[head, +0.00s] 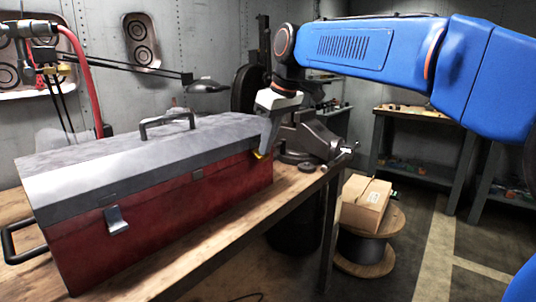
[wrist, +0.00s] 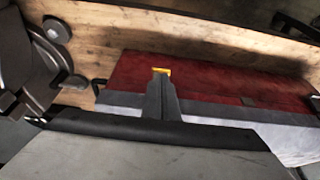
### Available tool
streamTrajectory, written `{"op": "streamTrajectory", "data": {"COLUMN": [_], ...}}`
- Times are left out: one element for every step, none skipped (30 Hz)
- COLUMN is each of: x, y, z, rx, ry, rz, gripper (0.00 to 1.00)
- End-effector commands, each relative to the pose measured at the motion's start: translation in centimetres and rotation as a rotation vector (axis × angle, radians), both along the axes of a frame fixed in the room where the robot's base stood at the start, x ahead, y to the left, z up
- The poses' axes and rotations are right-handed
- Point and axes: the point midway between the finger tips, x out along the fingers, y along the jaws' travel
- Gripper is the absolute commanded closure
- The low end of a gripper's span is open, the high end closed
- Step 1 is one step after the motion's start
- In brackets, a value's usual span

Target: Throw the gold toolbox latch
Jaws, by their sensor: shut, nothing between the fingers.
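The toolbox (head: 160,215) has a red body and a grey lid, and it stands on a wooden bench. The gold latch (head: 259,155) is at the right end of its front, partly hidden by my gripper in the head view. In the wrist view the gold latch (wrist: 161,70) shows as a small yellow piece against the red toolbox front (wrist: 205,76), right at my fingertips. My gripper (head: 266,147) is shut and empty, its tips at the latch; I cannot tell whether they touch. It also shows in the wrist view (wrist: 158,80). A silver latch (head: 117,220) hangs on the left of the front.
A carry handle (head: 167,125) stands on the lid. A dark vise (head: 312,138) is close to the right of my gripper on the bench (head: 215,258). A red hose (head: 82,75) and a lamp (head: 205,86) are behind. A box on a spool (head: 365,205) stands on the floor.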

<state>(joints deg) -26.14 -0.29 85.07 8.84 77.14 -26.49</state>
Motion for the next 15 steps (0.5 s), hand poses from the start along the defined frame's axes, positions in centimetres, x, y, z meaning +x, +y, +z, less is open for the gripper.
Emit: {"op": "streamTrajectory", "data": {"x": [0.0, 0.0, 0.0, 0.0, 0.0, -0.1, -0.1, -0.1, 0.0, 0.0, 0.0, 0.0, 0.0, 0.0, 0.0], "y": [0.0, 0.0, 0.0, 0.0, 0.0, 0.0, 0.0, 0.0, 0.0, 0.0, 0.0, 0.0, 0.0, 0.0, 0.0], "z": [-0.2, -0.3, -0.4, -0.5, -0.6, -0.8, -0.8, -0.9, -1.1, -1.1, -1.2, -1.4, -1.5, -1.6, -1.7], "rx": [-0.001, 0.000, 0.000, 0.000, -0.001, -0.001, -0.001, 0.000, 0.000, -0.001, -0.001, -0.001, -0.001, -0.001, -0.001], "ry": [0.001, 0.001, 0.001, 0.001, 0.002, 0.002, 0.002, 0.001, 0.001, 0.001, 0.001, 0.001, 0.001, 0.001, 0.001], "rz": [0.000, 0.000, 0.000, 0.000, 0.000, 0.000, 0.000, 0.000, 0.000, 0.000, 0.000, 0.000, 0.000, 0.000, 0.000], "gripper": [1.00, 1.00, 1.00, 1.00, 1.00, 1.00, 1.00, 1.00, 1.00, 1.00, 1.00, 1.00, 1.00, 1.00, 1.00]}}
